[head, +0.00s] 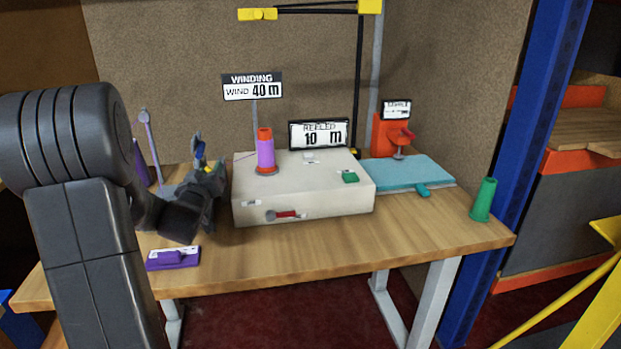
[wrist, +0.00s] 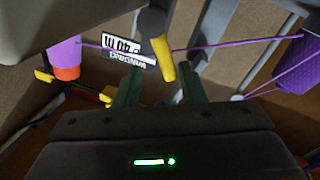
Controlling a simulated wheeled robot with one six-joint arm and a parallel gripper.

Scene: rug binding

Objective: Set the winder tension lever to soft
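The winder (head: 303,200) is a cream box on the wooden table. Its tension lever (head: 287,214) is red, low on the front face, with its handle pointing right from a grey pivot. My gripper (wrist: 160,72) is left of the winder, away from the lever. Its fingers are apart, with a dark, yellow-ended rod (wrist: 158,45) showing between or beyond them; I cannot tell whether they touch it.
A purple thread (wrist: 220,46) runs across the wrist view. A sign (head: 252,87) reads WIND 40 m; a display (head: 318,134) reads 10 m. A teal mat (head: 405,172), a green cone (head: 483,200) and a purple block (head: 173,258) are on the table. The front centre is clear.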

